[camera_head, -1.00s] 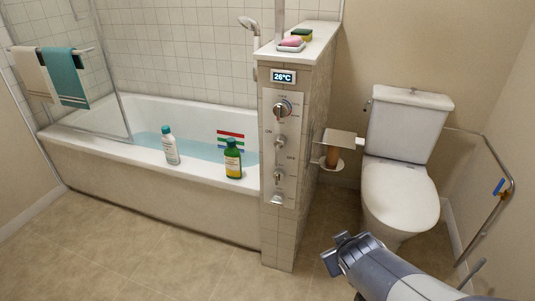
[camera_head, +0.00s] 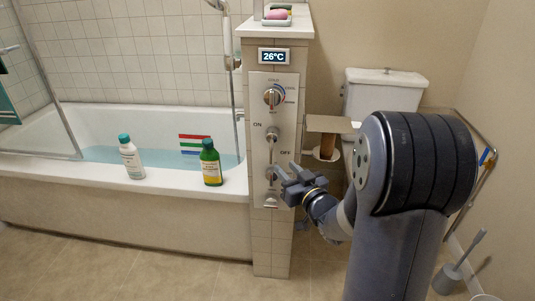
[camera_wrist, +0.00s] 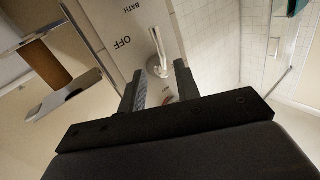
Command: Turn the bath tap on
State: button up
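The tap panel (camera_head: 262,185) is a metal plate on the tiled pillar beside the bath. Its upper metal lever (camera_head: 272,134) has ON at its left and OFF at its right, and its handle hangs downward. In the wrist view the lever (camera_wrist: 157,54) shows upside down, close to the OFF and BATH lettering and seen between my finger directions. My gripper (camera_head: 284,176) is open and empty, low in front of the panel's right side, partly covering a lower control. I cannot tell whether a finger touches anything. The bath (camera_head: 80,188) holds blue water.
A dial (camera_head: 272,97) and a 26°C display (camera_head: 273,57) sit above the lever. A white bottle (camera_head: 131,160) and a green bottle (camera_head: 211,165) stand on the bath rim. A paper holder shelf (camera_head: 330,124) juts out right of the pillar, before the toilet (camera_head: 385,90).

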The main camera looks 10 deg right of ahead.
aim_at(272, 154)
jog(key=x, duration=0.9)
jog(key=shift+w+a+f+b, duration=0.1)
jog(key=shift+w+b, duration=0.25)
jog(key=shift+b, duration=0.05)
jog(key=shift+c, duration=0.5)
grip_shut()
